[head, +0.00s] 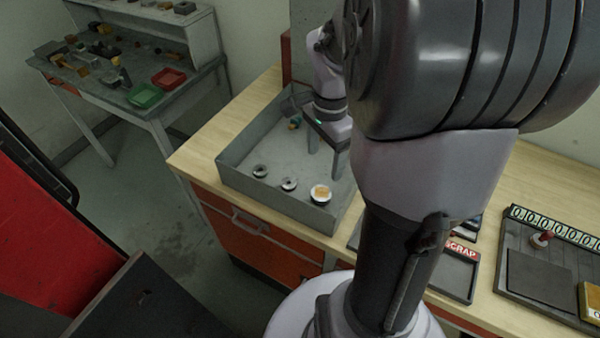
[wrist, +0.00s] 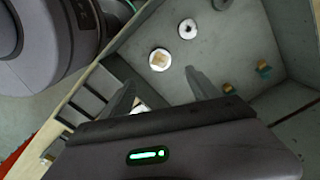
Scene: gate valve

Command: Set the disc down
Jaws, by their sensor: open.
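A white disc with a tan centre (head: 320,194) lies flat on the floor of the grey tray (head: 238,190), near its front right corner. It also shows in the wrist view (wrist: 160,60), just beyond my fingertips. Two dark-and-pale rings, one (head: 260,171) and another (head: 289,184), lie in a row to its left. My gripper (head: 325,165) is open inside the tray, fingers pointing down; in the wrist view (wrist: 161,78) nothing is visibly held. A small pale patch (wrist: 138,108) shows between the fingers; I cannot tell what it is.
A small teal and yellow part (head: 295,124) lies at the tray's back. A tray marked SCRAP (head: 455,272) and a dark board with numbered plates (head: 540,280) are to the right on the wooden bench. Another workbench (head: 135,90) stands far left. The tray's middle is clear.

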